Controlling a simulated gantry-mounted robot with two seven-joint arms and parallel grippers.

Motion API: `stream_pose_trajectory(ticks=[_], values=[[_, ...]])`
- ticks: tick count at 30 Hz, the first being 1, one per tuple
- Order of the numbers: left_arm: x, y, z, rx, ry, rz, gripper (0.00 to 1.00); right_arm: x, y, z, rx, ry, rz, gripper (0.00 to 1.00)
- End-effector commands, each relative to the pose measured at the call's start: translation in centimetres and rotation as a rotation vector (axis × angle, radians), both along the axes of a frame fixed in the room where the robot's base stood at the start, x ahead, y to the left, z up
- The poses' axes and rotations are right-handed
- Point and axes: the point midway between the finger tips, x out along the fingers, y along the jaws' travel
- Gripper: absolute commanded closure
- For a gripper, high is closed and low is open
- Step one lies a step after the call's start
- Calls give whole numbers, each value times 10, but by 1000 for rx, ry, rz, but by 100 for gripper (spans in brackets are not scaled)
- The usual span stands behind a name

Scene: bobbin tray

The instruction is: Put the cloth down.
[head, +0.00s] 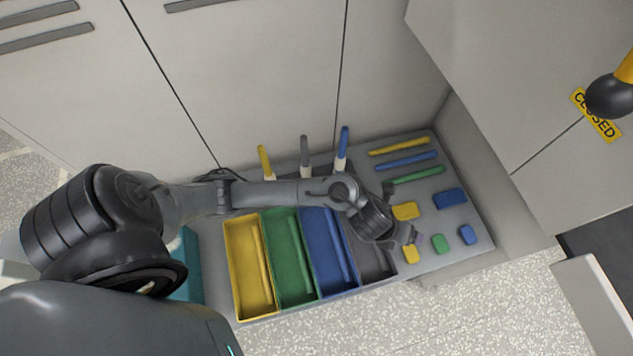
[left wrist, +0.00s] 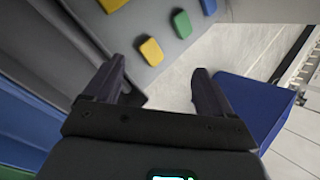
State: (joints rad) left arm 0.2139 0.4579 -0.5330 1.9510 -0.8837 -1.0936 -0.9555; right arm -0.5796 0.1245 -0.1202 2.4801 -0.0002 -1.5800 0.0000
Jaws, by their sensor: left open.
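No cloth can be made out for certain in either view. My left gripper (head: 408,236) hangs over the right part of the grey tray (head: 462,222), beside the dark grey bin (head: 384,275). In the left wrist view its two fingers (left wrist: 157,88) are apart, with nothing between them but pale floor beyond. Small flat pads lie near it: a yellow one (head: 411,254), a green one (head: 440,244) and a blue one (head: 467,235). The yellow pad (left wrist: 151,51) and green pad (left wrist: 181,23) also show in the left wrist view. My right gripper is not in view.
Yellow (head: 233,285), green (head: 316,293) and blue (head: 351,286) bins stand left of the gripper. Coloured handles stand upright behind them. Cabinet fronts close off the back. A blue flat-sided thing (left wrist: 250,105) lies right of my fingers. Speckled floor (head: 440,315) is clear in front.

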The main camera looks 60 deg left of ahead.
Motion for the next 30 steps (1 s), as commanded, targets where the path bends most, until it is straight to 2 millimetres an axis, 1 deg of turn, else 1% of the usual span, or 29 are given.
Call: stream_pose_trajectory(ticks=[1, 2, 3, 5, 6, 8, 9, 11, 12, 15, 18, 21, 24, 30], values=[[-16, -6, 3, -122, 36, 181, 16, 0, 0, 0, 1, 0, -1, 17], [-24, -6, 6, -192, 59, 299, 16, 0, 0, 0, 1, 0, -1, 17], [-33, -2, 10, -282, 91, 462, 16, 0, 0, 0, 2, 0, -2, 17], [-49, 9, 14, -407, 146, 708, 16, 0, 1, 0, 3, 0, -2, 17], [-61, 18, 16, -483, 184, 872, 16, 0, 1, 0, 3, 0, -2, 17], [-80, 35, 17, -584, 239, 1112, 16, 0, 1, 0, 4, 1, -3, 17], [-93, 47, 17, -641, 274, 1264, 16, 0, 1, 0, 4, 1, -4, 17], [-113, 63, 17, -714, 318, 1472, 16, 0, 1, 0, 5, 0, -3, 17], [-126, 73, 16, -753, 343, 1600, 16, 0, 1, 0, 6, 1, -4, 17], [-154, 93, 16, -823, 388, 1859, 16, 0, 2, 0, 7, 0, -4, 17], [-173, 106, 16, -865, 411, 2033, 16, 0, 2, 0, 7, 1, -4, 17], [-184, 114, 16, -884, 420, 2126, 16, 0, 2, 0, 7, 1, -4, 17], [-187, 116, 16, -892, 423, 2156, 16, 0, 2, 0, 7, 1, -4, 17], [-187, 115, 16, -891, 423, 2154, 16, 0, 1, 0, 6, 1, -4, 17]])
